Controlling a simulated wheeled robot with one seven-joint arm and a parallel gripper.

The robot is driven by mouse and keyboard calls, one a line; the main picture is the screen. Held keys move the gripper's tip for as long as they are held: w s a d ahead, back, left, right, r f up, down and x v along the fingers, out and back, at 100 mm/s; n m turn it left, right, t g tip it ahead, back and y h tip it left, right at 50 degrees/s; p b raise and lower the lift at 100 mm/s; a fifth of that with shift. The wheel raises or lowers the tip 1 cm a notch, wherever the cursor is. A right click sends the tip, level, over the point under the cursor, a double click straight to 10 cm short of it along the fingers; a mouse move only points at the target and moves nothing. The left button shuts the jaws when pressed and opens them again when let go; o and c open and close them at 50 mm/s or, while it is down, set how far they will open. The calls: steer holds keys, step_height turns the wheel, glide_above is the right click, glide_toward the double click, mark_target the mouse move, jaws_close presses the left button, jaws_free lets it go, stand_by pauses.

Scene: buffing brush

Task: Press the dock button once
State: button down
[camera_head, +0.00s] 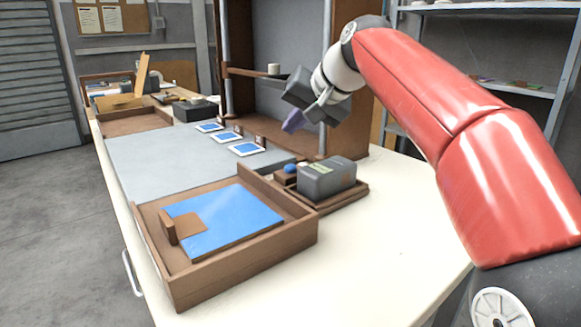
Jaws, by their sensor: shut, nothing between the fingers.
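A small brown block with a blue round top, which looks like the dock button (291,168), sits at the left end of the dock's brown base (345,198). A grey box-shaped unit (328,179) with a greenish label rests on that base, right beside the button. My gripper (292,122) is shut and empty, with purplish fingertips pointing down and left. In the picture it shows above the button, apart from it. How far it is in depth I cannot tell. Nothing hides the blue top.
A brown tray (240,270) with a blue panel (225,215) and a brown block stands at the front. A grey mat (160,165) carries several blue-and-white squares. A tall brown cabinet (270,90) rises behind. The cream table (395,225) is clear at the right.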

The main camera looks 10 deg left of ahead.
mark_target(294, 168)
steer(key=shift+f+b, duration=2.15)
steer(key=shift+f, duration=0.5)
steer(key=shift+f, duration=0.1)
steer(key=shift+f, duration=0.3)
steer(key=shift+f+b, duration=0.55)
steer(key=shift+b, duration=0.05)
stand_by(0.4)
steer(key=shift+r, duration=0.1)
steer(key=shift+r+p, duration=0.85)
steer(key=shift+p, duration=0.2)
steer(key=shift+r, duration=0.1)
